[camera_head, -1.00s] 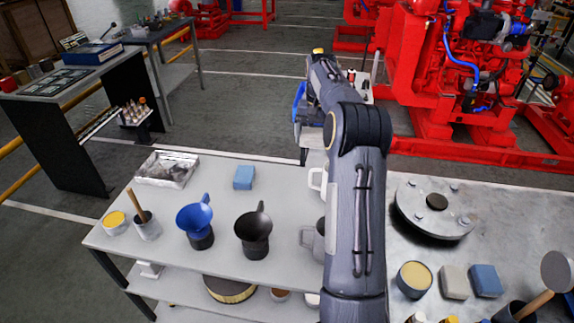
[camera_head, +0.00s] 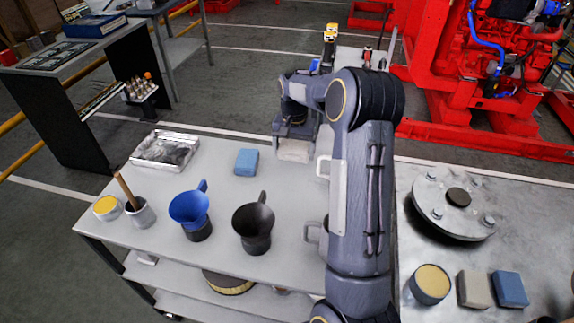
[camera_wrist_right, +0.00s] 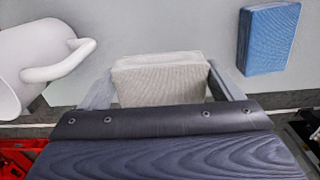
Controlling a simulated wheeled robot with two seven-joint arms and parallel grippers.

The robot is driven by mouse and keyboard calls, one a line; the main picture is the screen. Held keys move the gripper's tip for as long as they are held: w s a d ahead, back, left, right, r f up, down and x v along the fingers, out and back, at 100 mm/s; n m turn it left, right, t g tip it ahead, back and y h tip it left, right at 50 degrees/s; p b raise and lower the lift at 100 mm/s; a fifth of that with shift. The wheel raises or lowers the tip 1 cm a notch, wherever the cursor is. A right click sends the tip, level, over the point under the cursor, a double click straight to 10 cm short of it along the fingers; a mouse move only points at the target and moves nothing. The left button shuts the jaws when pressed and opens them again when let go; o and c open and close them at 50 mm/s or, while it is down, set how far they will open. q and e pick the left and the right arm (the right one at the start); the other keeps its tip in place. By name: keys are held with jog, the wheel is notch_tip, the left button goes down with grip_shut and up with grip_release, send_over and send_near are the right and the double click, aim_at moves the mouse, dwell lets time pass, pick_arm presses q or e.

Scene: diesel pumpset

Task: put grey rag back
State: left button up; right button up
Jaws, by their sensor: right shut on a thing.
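My right gripper (camera_head: 293,141) is shut on a light grey rag (camera_head: 294,152), a small folded block, at the far edge of the light grey cart top. In the right wrist view the rag (camera_wrist_right: 160,82) sits between the two fingers of the gripper (camera_wrist_right: 163,88). I cannot tell whether the rag touches the cart top. A blue rag (camera_head: 246,162) lies on the cart to the left of the held one; it also shows in the right wrist view (camera_wrist_right: 268,38). My left gripper is not in view.
A white mug (camera_head: 323,167) stands near the gripper, partly behind my arm. A metal tray (camera_head: 165,150), a blue funnel (camera_head: 189,207) and a black funnel (camera_head: 253,226) stand on the cart. Another grey rag (camera_head: 475,289) and blue rag (camera_head: 510,289) lie at the right.

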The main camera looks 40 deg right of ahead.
aim_at(287, 174)
jog(key=shift+w+a+f, duration=0.1)
jog(key=shift+a+f, duration=0.8)
jog(key=shift+f, duration=0.2)
jog(key=f, duration=0.1)
jog(key=f+p, duration=0.1)
jog(key=f, duration=0.1)
jog(key=shift+a, duration=0.3)
jog(key=shift+f, duration=0.3)
jog(key=shift+f, duration=0.2)
jog(key=o, duration=0.7)
jog(key=shift+r, duration=0.1)
